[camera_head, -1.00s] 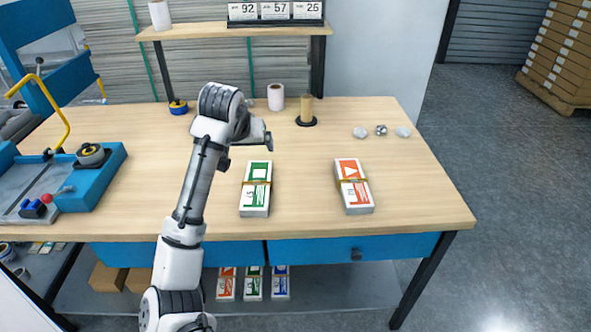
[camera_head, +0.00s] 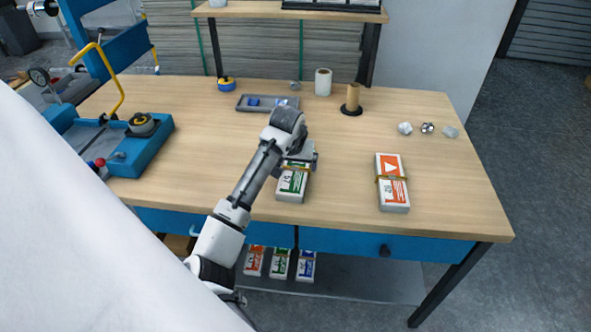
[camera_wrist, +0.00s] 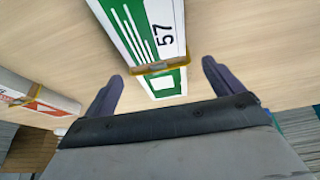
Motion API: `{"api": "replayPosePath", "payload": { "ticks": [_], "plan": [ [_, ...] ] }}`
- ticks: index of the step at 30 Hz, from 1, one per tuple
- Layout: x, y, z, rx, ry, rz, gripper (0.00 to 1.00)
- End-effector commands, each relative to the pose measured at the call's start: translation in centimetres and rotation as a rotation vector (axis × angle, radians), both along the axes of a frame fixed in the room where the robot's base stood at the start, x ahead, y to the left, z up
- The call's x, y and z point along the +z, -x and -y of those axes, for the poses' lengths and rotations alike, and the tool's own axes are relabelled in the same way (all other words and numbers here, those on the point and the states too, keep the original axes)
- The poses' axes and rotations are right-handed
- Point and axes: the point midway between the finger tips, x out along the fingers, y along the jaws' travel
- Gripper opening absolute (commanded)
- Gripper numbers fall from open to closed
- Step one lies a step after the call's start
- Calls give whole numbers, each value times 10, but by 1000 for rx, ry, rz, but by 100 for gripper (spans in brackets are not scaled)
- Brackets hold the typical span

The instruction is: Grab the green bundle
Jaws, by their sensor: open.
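The green bundle (camera_head: 293,184) lies on the table, a white stack with a green label and a tan band. My arm partly hides its far end in the head view. In the wrist view the green bundle (camera_wrist: 140,30) shows the number 57, and its banded end reaches in between the fingers. My gripper (camera_wrist: 160,85) is open, with one dark finger on each side of the bundle and a visible gap to each. Whether the fingers are low enough to flank its sides is hard to tell.
An orange bundle (camera_head: 391,183) lies to the right on the table. A grey tray (camera_head: 266,103), a white roll (camera_head: 323,82) and a brown spool (camera_head: 352,98) stand behind. A blue press (camera_head: 140,155) is at the left. Several crumpled pieces (camera_head: 427,128) lie at the right.

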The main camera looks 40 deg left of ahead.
Motion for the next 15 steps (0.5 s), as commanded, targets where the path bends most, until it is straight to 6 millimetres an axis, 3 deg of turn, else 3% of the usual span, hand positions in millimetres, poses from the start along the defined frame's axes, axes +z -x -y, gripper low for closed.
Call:
{"api": "replayPosePath", "payload": {
  "ticks": [6, 15],
  "plan": [
    [-26, -9, -3, 1, 1, -1, 93],
    [-32, -11, -4, 0, 0, 1, 91]
  ]
}}
